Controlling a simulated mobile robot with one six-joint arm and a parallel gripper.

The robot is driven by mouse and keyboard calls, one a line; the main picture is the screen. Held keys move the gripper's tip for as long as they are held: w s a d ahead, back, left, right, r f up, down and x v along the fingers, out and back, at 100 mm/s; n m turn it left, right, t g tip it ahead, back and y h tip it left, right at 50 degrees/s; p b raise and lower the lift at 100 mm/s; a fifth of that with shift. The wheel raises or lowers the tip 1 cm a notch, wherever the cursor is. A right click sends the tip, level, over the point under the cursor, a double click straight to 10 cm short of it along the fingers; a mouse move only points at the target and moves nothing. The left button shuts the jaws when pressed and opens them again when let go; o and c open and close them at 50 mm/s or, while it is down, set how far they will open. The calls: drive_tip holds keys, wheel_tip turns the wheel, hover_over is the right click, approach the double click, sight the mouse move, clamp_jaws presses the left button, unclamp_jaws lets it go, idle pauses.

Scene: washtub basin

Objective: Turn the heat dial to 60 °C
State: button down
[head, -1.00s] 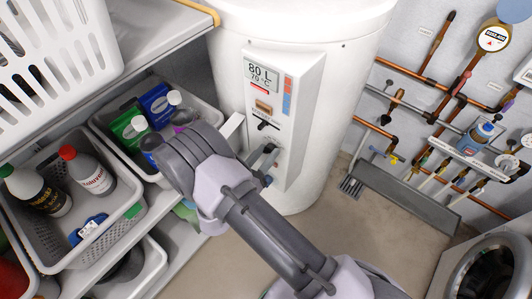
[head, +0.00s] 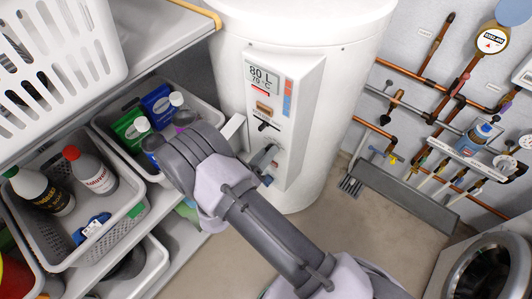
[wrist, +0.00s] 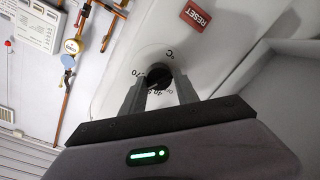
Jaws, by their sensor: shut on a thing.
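The heat dial (wrist: 152,78) shows in the wrist view as a dark knob on a pale round plate with a printed °C mark and small numbers, one of which looks like 70. Its exact pointer direction is hard to make out. My gripper (wrist: 158,80) is shut on the dial, one finger on each side. In the head view my gripper (head: 268,160) is at the lower part of the control panel (head: 308,85) on the white boiler (head: 225,55), and the dial is largely hidden.
A red RESET label (wrist: 197,18) is near the dial in the wrist view. A shelf with a grey basket (head: 125,235) of bottles stands left of my arm. Copper pipes (head: 425,80) run along the right wall. Floor is clear below the boiler.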

idle(0.3)
drive_tip(key=c, duration=1)
unclamp_jaws()
drive_tip(key=shift+d, duration=0.1)
drive_tip(key=shift+o, duration=0.2)
drive_tip(key=p+v, duration=0.3)
drive_tip(key=v, duration=1.4)
drive_tip(key=shift+a+p, duration=0.2)
drive_tip(key=shift+p, duration=0.2)
drive_tip(key=shift+s, duration=0.25)
